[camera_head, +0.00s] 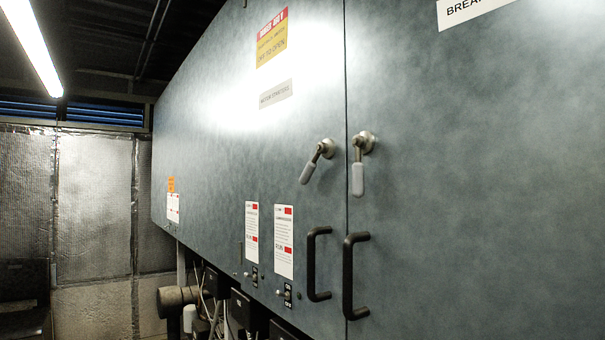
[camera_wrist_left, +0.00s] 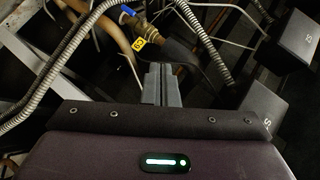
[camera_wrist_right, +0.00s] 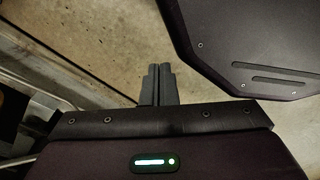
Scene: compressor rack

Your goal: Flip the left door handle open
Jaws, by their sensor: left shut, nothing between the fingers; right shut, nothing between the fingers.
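The left door handle (camera_head: 318,160) is a metal lever with a grey grip on the left grey door, close to the seam. Its grip slants down and to the left. A similar right door handle (camera_head: 359,164) hangs nearly straight down just across the seam. My left gripper (camera_wrist_left: 162,70) shows in the left wrist view, shut and empty, with hoses and pipes beyond it. My right gripper (camera_wrist_right: 159,70) shows in the right wrist view, shut and empty above bare floor. Neither gripper can be made out in the head view, and neither wrist view shows the handles.
Two black pull handles (camera_head: 317,264) (camera_head: 354,276) stick out below the levers, one on each side of the seam. Labels and small switches (camera_head: 285,293) sit on the left door's lower part. Hoses, a blue-handled valve (camera_wrist_left: 128,14) and dark boxes (camera_wrist_left: 294,42) lie beyond my left gripper.

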